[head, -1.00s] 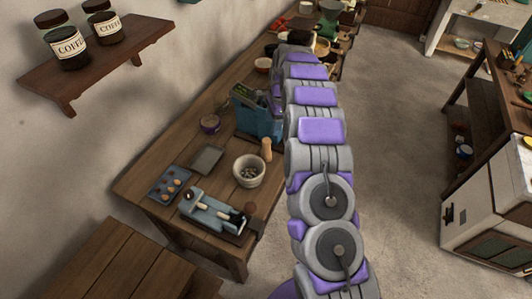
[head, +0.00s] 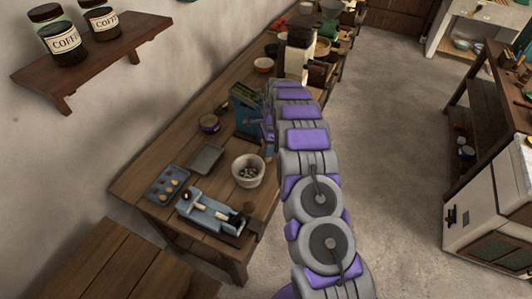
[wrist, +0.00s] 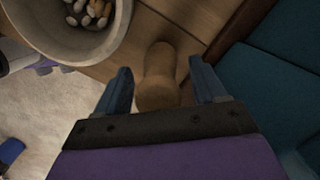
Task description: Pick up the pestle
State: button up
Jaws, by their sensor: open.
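The pestle (wrist: 157,82) is a light brown wooden piece with a rounded near end, seen in the wrist view between my fingers. My gripper (wrist: 160,70) is open, with one blue finger on each side of the pestle and visible gaps to both. In the head view my arm reaches over the table and hides the pestle.
A pale bowl (head: 248,169) holding small pieces stands close to the pestle; its rim (wrist: 112,38) shows at upper left in the wrist view. A blue box-like item (head: 246,112) stands behind. A tray (head: 168,184) and a blue device (head: 213,211) lie nearer on the table.

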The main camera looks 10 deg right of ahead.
grip_shut()
dwell(0.7)
